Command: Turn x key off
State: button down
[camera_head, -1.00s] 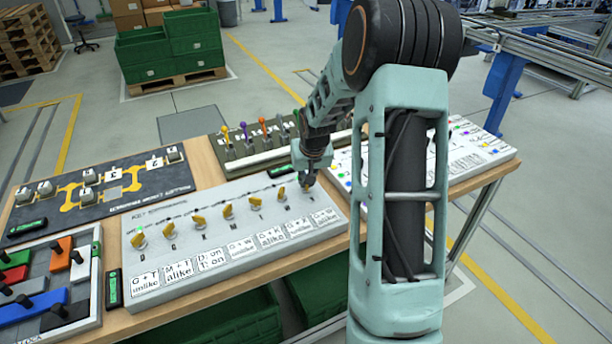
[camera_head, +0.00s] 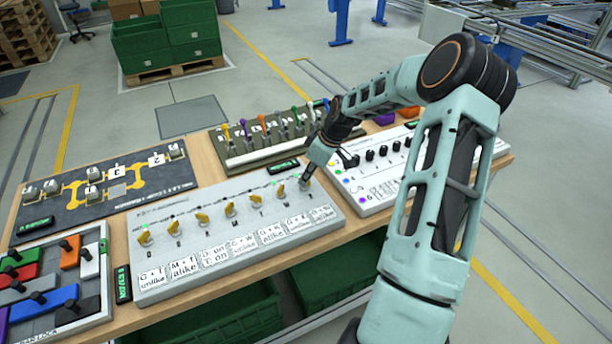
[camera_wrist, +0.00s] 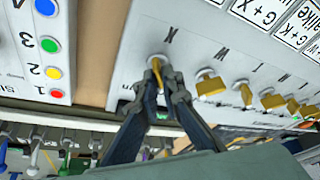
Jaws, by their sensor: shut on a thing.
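The key panel (camera_head: 180,283) is a light grey board with a row of yellow keys and lettered labels. The x key (camera_wrist: 156,66) is yellow and stands at the right end of the row, beside a printed X in the wrist view. My gripper (camera_wrist: 158,82) is shut on the x key, with a fingertip on each side of it. In the head view my gripper (camera_head: 305,184) is at the panel's right end and hides this key. The neighbouring key (camera_wrist: 210,84) is untouched. The fingers partly cover the x key, so its exact angle is hard to tell.
Several other yellow keys (camera_head: 229,209) run leftward along the panel. A white board with black knobs and coloured buttons (camera_head: 372,196) lies close on the right. A lever rack (camera_head: 240,160) stands behind. The wooden table edge (camera_head: 240,284) is in front.

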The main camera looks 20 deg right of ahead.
jog(key=shift+n+y, duration=0.3)
jog(key=shift+n, duration=0.4)
jog(key=shift+g, duration=0.3)
jog(key=c, duration=2.1)
grip_release()
jog(key=v, duration=1.2)
